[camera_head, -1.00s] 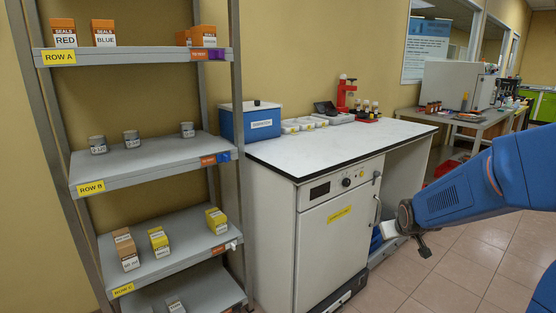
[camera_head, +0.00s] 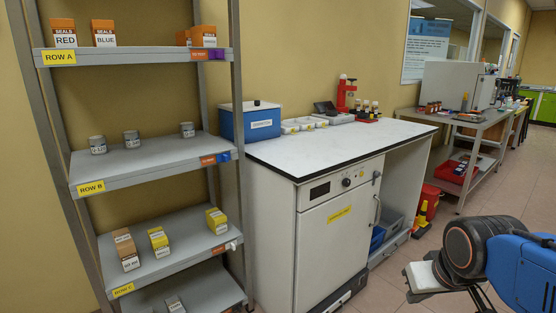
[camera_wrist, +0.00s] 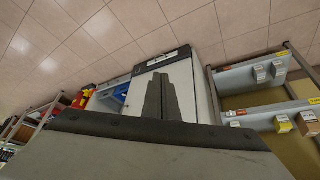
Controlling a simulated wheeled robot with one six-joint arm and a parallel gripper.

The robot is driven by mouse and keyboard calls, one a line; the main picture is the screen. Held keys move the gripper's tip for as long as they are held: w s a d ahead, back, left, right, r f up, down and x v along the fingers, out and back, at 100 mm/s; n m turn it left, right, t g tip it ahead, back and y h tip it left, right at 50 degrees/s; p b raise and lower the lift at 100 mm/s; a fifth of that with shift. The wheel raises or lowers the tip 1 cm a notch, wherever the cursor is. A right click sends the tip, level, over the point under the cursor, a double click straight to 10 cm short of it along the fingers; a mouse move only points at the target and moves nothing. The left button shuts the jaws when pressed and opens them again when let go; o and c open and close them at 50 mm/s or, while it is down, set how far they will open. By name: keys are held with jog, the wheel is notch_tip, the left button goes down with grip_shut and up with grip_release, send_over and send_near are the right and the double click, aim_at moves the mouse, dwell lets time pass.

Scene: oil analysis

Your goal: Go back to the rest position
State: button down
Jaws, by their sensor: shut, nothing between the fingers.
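My gripper (camera_wrist: 166,82) shows in the wrist view as two dark fingers pressed together, with nothing between them. In the head view my blue arm (camera_head: 520,268) is folded at the lower right, over the tiled floor and clear of the bench. A flat white-topped part (camera_head: 421,276) of my wrist shows at its left. The fingertips cannot be made out in the head view.
A white bench (camera_head: 335,143) with a cabinet stands in the middle. A grey shelf rack (camera_head: 150,165) with boxes and jars is at the left. A red bin (camera_head: 429,196) and a side table (camera_head: 468,117) stand behind my arm. Floor at the right is free.

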jog(key=s+a, duration=0.1)
jog(key=s, duration=0.5)
jog(key=shift+s+f+g, duration=0.2)
jog(key=shift+s+g, duration=0.05)
jog(key=shift+g, duration=0.05)
dwell(0.5)
